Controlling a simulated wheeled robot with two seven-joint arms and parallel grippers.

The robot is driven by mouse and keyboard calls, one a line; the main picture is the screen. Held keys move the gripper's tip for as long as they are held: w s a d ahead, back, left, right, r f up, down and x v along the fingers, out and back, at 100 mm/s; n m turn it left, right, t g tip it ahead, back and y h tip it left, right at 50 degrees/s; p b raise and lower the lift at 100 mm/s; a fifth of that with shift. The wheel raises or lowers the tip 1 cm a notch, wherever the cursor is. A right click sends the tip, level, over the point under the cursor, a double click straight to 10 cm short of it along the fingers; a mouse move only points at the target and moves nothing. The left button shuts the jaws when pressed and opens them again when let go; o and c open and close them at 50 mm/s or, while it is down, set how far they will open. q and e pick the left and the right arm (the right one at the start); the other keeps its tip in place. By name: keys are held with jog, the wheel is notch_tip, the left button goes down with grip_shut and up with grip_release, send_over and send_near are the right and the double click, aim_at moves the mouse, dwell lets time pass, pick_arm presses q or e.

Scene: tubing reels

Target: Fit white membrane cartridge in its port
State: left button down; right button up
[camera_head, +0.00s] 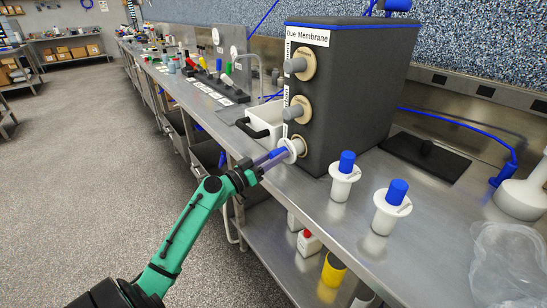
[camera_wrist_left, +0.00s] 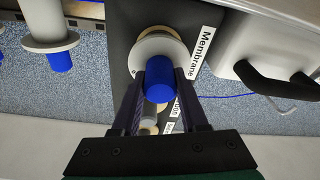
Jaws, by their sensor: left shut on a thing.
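My left gripper (camera_head: 271,159) is shut on the blue handle of a white membrane cartridge (camera_head: 291,151). In the left wrist view, the blue handle (camera_wrist_left: 160,76) sits between the two dark fingers, with the round white flange (camera_wrist_left: 157,45) beyond it. The cartridge lies roughly level at the lowest port (camera_head: 301,146) of the dark membrane housing (camera_head: 352,90). Its flange is close in front of the port's beige ring, and its inner end is hidden. I cannot tell how deep it sits or whether the flange touches. My right gripper is not in view.
Two more white cartridges with blue handles (camera_head: 345,178) (camera_head: 391,207) stand upright on the steel bench, right of the port. Grey plugs (camera_head: 295,65) (camera_head: 293,112) fill the two upper ports. A white tub (camera_head: 264,121) with a black handle stands left of the housing.

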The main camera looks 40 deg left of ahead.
aim_at(287, 162)
pick_arm(q)
jog(key=shift+f+b+x, duration=0.1)
jog(key=shift+b+x, duration=0.15)
jog(key=shift+x, duration=0.8)
jog(key=shift+f+b+x, duration=0.15)
jog(key=shift+b+x, duration=0.1)
jog(key=shift+x, duration=0.8)
jog(key=shift+w+d, duration=0.15)
jog(key=shift+c, duration=1.8)
grip_release()
jog(key=shift+f, duration=0.1)
jog(key=shift+s+f+b, duration=0.25)
jog(key=shift+s+b, duration=0.05)
jog(key=shift+s, duration=0.2)
jog(key=b+v, duration=0.5)
jog(key=v, duration=0.8)
jog(key=shift+s+r+b, duration=0.25)
jog(key=shift+s+b, duration=0.05)
